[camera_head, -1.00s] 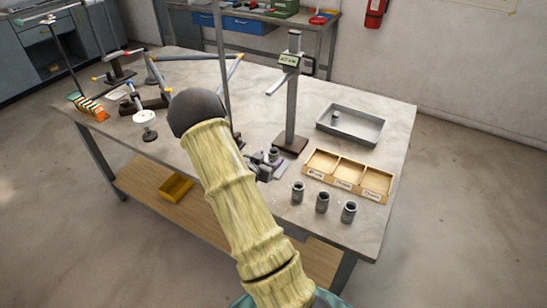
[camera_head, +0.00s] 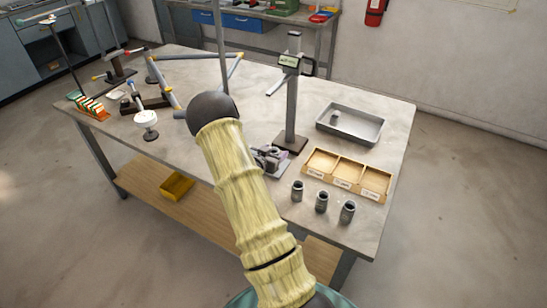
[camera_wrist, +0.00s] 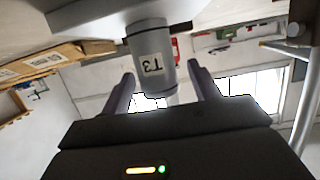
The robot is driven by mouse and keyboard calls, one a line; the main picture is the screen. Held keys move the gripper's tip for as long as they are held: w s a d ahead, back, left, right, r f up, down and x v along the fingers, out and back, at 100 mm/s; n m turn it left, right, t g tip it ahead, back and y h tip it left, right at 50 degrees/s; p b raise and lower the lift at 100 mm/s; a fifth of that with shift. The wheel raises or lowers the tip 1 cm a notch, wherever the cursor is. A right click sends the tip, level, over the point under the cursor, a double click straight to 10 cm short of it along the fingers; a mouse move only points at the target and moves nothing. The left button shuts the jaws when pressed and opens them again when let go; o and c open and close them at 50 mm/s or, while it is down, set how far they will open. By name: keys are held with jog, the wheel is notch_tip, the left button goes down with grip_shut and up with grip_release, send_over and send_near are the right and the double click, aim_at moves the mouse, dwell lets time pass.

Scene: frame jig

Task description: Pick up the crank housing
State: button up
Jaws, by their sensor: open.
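My gripper (camera_wrist: 163,72) is open, with one finger on each side of the part and a visible gap to each.
Several similar grey cylinders (camera_head: 321,201) stand in a row on the table (camera_head: 393,150) at right. Behind them are a wooden three-compartment tray (camera_head: 345,185) and a grey metal bin (camera_head: 370,138) holding a small part. A post stand (camera_head: 291,105) rises just behind my gripper.

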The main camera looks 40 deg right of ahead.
aim_at(273, 150)
jog(key=c, duration=1.2)
jog(key=shift+r, duration=0.2)
notch_tip(273, 150, up, 10)
jog(key=shift+f+b, duration=0.15)
jog(key=shift+b, duration=0.3)
